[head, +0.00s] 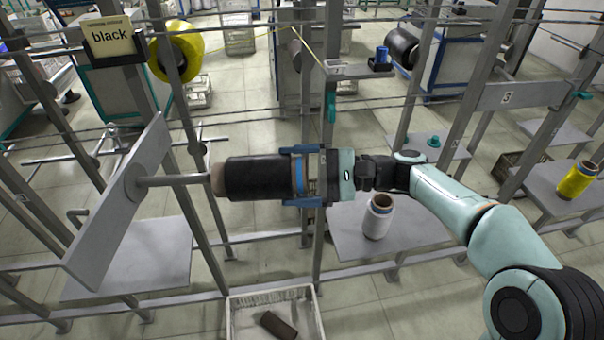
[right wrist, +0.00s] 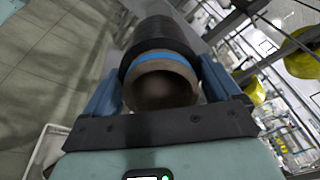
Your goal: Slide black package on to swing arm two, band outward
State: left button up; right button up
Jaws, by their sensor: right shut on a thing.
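The black package (head: 258,178) lies level in my right gripper (head: 290,176), which is shut around its right end. Its blue band (head: 299,177) is at the gripper end, and its bare brown tube end faces left. In the right wrist view the package (right wrist: 160,42) sits between the blue fingers, with the blue band (right wrist: 162,58) and hollow tube end towards the camera. The grey swing arm (head: 118,200) at the left has a peg (head: 175,180) pointing at the tube. The peg's tip meets the tube end; I cannot tell whether it is inside. My left gripper is not in view.
A sign reading "black" (head: 110,40) hangs above the swing arm beside a yellow package (head: 178,52). A white cone (head: 378,216) stands on a grey shelf below my right arm. A white crate (head: 275,312) with a dark tube (head: 279,325) is below. Frame posts stand close around.

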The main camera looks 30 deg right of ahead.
send_near(215, 180)
jog(key=shift+w+d+f, duration=0.15)
jog(key=shift+w+f, duration=0.4)
jog(key=shift+w, duration=0.05)
jog(key=shift+w+d+f, duration=0.15)
jog(key=shift+w+f, duration=0.35)
jog(key=shift+w, duration=0.05)
jog(key=shift+x, duration=3)
jog(key=shift+f, duration=0.15)
jog(key=shift+b+x, duration=0.3)
jog(key=shift+x, duration=1.95)
jog(key=shift+f+b, duration=0.5)
jog(key=shift+b, duration=0.05)
jog(key=o, duration=1.4)
